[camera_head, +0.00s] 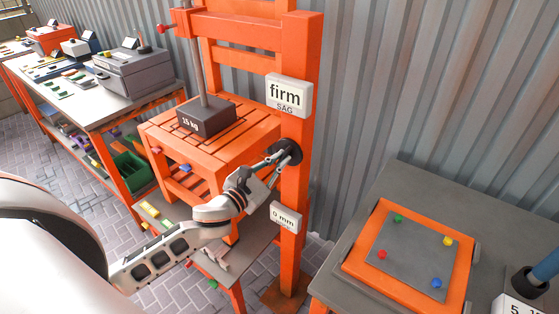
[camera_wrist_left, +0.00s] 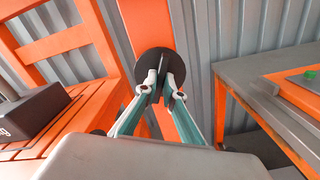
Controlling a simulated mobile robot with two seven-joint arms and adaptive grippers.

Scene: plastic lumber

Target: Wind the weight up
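The weight (camera_head: 207,117) is a dark grey block marked 15 kg, on or just above the slatted orange bench (camera_head: 165,128). A grey rod (camera_head: 198,70) rises from its top. The weight also shows at the left of the left wrist view (camera_wrist_left: 32,116). A round black knob (camera_head: 295,148) is on the front orange post (camera_head: 296,190). My left gripper (camera_head: 286,153) is at this knob, its fingers close together over the middle of the black disc (camera_wrist_left: 145,64). They appear shut on a thin central part, mostly hidden between the fingertips. My right gripper is not in view.
A "firm SAG" sign (camera_head: 288,95) is above the knob and a "0 mm" sign (camera_head: 285,216) below it. A grey table (camera_head: 400,185) at right bears an orange-framed plate (camera_head: 362,268) with coloured knobs. A workbench (camera_head: 95,112) with machines stands at left. A corrugated wall (camera_head: 400,70) is behind.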

